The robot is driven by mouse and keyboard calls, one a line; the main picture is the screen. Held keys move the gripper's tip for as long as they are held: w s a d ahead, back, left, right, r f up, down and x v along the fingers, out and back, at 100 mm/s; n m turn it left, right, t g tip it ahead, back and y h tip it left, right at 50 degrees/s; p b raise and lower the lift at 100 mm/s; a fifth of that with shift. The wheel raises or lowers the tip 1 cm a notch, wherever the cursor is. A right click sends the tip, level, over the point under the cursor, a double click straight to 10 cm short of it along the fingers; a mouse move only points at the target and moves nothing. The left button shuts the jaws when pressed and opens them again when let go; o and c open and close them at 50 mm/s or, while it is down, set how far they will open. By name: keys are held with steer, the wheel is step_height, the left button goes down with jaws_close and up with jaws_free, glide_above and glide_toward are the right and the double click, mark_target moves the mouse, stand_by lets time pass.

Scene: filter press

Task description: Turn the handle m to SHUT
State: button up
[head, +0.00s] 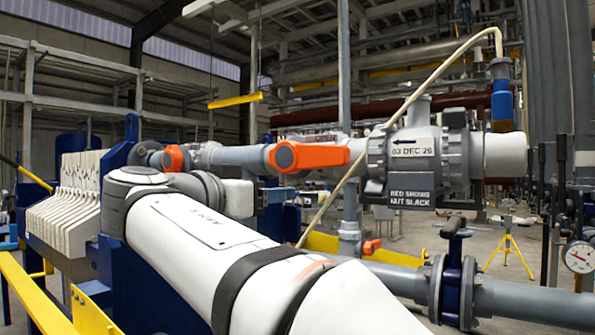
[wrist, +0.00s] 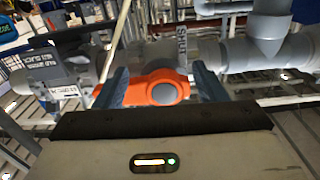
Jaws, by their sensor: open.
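An orange valve handle (head: 305,155) sits on the grey pipe in the head view. It lies along the pipe, with its round hub at the left end. In the wrist view an orange handle (wrist: 158,88), seemingly the same one, shows between the two fingers of my gripper (wrist: 160,72). The fingers are apart, one on each side of it; I cannot tell whether either touches it. Lettering on the pipe (wrist: 182,42) behind is too small to read surely. No letter m is readable. In the head view my arm hides the fingers.
Another orange handle (head: 173,158) is at the left, and a small one (head: 371,246) is lower down. A dark label box (head: 409,193) hangs right of the handle. A pale hose (head: 350,172) crosses the pipe. A flanged pipe (head: 530,302) runs at lower right.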

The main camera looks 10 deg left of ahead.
mark_target(313, 156)
steer(key=s+d+r+n+p, duration=0.3)
steer(key=d+r+n+p, duration=0.3)
steer(key=n+p, duration=2.15)
steer(key=w+m+p, duration=0.1)
steer(key=w+m, duration=0.1)
steer(key=m, duration=0.1)
steer(key=w+d+m+p, duration=0.1)
steer(key=m+p, duration=0.1)
steer(key=m, duration=0.1)
steer(key=w+m+p, duration=0.2)
steer(key=m, duration=0.1)
steer(key=shift+w+d+f, duration=0.25)
steer(key=shift+w+d, duration=0.1)
steer(key=shift+d, duration=0.05)
steer(key=shift+w+d+r, duration=0.2)
steer(key=shift+w+d, duration=0.1)
steer(key=shift+w, duration=0.45)
